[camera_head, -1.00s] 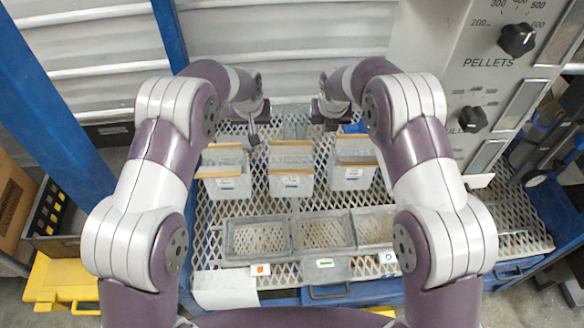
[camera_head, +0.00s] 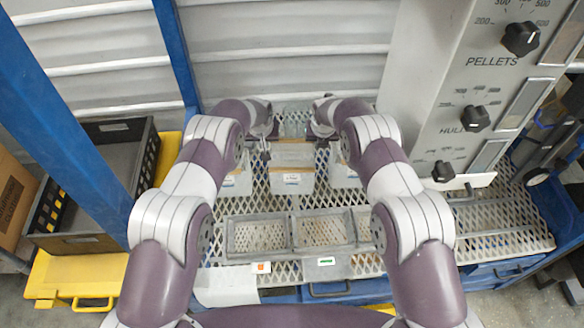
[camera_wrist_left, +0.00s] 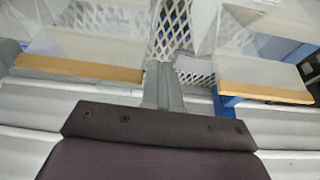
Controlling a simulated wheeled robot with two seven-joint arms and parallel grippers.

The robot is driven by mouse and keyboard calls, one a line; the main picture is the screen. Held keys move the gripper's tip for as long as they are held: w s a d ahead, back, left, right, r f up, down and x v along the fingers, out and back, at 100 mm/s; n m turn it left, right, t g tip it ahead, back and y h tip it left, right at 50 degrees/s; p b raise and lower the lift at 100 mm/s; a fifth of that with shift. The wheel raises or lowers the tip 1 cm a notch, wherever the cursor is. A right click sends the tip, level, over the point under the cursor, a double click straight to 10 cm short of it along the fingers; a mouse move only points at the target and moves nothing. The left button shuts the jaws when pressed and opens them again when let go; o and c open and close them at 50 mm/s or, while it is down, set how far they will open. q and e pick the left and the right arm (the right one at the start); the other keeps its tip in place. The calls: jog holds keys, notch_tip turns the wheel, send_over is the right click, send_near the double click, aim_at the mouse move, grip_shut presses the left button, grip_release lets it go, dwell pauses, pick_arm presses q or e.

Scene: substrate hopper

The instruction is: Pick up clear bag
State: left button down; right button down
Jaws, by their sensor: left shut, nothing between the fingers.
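Three clear bags with brown strips along their tops stand in a row on the white mesh table: the left bag (camera_head: 237,183), the middle bag (camera_head: 291,181) and the right bag (camera_head: 343,176). My arms partly hide the outer two. My left gripper (camera_head: 265,153) is shut and empty, beside the middle bag's upper left. In the left wrist view its fingers (camera_wrist_left: 161,85) are together in the gap between two bags, one at left (camera_wrist_left: 75,50) and one at right (camera_wrist_left: 260,75). My right gripper (camera_head: 322,142) is near the middle bag's upper right; its fingers are too small to read.
Another clear, greenish item (camera_head: 296,121) stands behind the middle bag. A grey tray (camera_head: 291,235) with compartments lies in front. A panel with knobs (camera_head: 476,118) rises at right. A blue post (camera_head: 70,130) and a black crate (camera_head: 60,243) are at left.

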pick_arm(q)
jog(key=shift+s+d, duration=0.1)
jog(key=shift+d, duration=0.1)
pick_arm(e)
jog(key=shift+s+a, duration=0.1)
jog(key=shift+a, duration=0.1)
pick_arm(q)
jog(key=shift+d+r, duration=0.1)
jog(key=shift+d, duration=0.35)
pick_arm(e)
jog(key=shift+a, duration=0.45)
